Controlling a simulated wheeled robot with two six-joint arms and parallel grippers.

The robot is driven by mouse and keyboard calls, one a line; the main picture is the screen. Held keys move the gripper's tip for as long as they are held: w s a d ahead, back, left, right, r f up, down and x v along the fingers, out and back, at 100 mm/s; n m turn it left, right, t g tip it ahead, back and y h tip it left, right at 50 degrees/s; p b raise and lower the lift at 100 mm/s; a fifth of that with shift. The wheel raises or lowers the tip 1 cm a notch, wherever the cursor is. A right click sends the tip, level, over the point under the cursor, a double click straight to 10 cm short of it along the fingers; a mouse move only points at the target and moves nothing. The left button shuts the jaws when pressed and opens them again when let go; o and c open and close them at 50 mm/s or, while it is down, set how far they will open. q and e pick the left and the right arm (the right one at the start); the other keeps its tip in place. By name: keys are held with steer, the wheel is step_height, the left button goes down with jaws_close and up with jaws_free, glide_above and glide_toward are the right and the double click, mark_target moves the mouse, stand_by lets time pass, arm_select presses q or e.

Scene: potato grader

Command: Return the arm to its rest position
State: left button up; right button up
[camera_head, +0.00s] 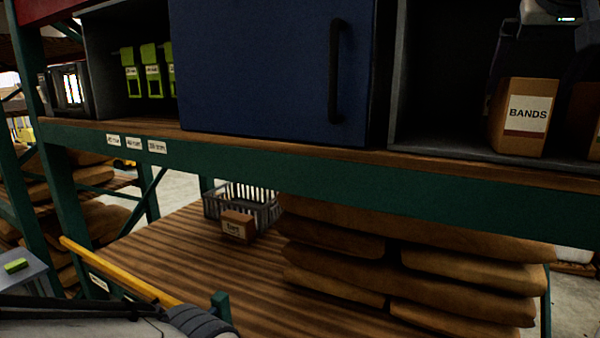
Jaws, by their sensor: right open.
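My right gripper (538,62) is at the top right, in the open grey compartment, at the cardboard box labelled BANDS (522,118). Its dark fingers are apart, and its upper part is cut off by the frame. The box stands upright on the shelf. I cannot tell whether a finger touches it. A pale arm link of mine lies across the bottom left; my left gripper does not show.
A blue door (270,70) with a black handle stands left of the compartment. A green shelf beam (330,172) runs below. Under it are brown sacks (400,265), a grey basket (262,212) and a small carton (238,227). A yellow bar (120,270) is at lower left.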

steer(key=x, duration=0.5)
steer(key=shift+f, duration=0.2)
steer(key=shift+w+d+r, duration=0.1)
steer(key=shift+w+r, duration=0.05)
steer(key=shift+r, duration=0.7)
steer(key=shift+f, duration=0.1)
